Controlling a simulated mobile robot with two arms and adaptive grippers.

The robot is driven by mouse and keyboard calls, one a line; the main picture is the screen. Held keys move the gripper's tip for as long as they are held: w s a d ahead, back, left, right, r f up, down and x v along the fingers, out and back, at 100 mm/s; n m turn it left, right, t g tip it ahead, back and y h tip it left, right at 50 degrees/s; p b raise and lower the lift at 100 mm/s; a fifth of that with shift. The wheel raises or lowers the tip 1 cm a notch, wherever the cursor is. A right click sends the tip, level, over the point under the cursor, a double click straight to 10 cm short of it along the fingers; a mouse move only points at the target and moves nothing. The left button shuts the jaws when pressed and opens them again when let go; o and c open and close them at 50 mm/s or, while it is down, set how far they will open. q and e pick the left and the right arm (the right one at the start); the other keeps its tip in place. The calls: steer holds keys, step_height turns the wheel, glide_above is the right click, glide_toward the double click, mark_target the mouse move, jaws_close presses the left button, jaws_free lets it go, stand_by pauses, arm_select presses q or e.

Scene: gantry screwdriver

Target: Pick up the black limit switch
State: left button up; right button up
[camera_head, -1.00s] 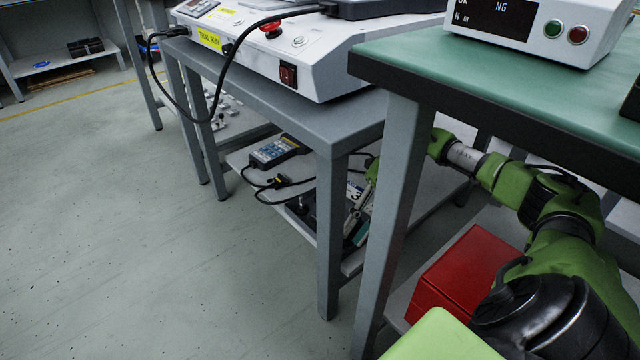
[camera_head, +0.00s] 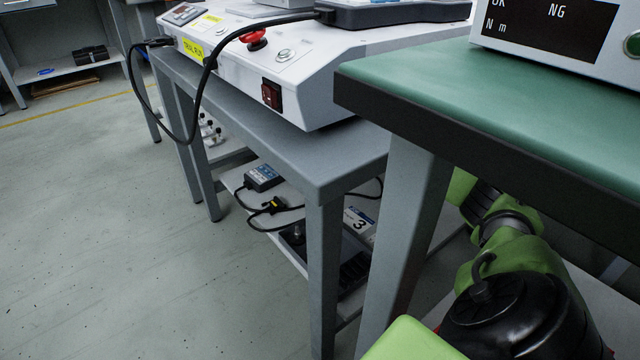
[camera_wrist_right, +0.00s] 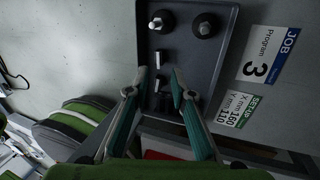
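A dark grey tray (camera_wrist_right: 200,62) lies on the lower shelf and fills the top middle of the right wrist view. Several small dark parts sit in it. One black part (camera_wrist_right: 158,84) lies between my right fingertips, with another (camera_wrist_right: 160,57) just beyond them. I cannot tell which is the black limit switch. My right gripper (camera_wrist_right: 160,78) is open over the near part of the tray, with teal fingers apart on either side. No grip shows. In the head view the tray (camera_head: 352,270) is partly hidden by a table leg. My left gripper is not in view.
Two round-based parts (camera_wrist_right: 205,25) stand at the tray's far end. A "JOB Program 3" card (camera_wrist_right: 271,54) lies beside it. A handheld device (camera_head: 262,178) and cable share the shelf. Table legs (camera_head: 322,265) and the green-topped table (camera_head: 480,95) crowd the arm.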

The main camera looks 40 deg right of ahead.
steer(key=b+x, duration=0.5)
steer(key=x, duration=0.2)
steer(key=shift+f+b, duration=0.25)
steer(key=shift+b, duration=0.1)
steer(key=shift+a, duration=0.1)
jaws_close()
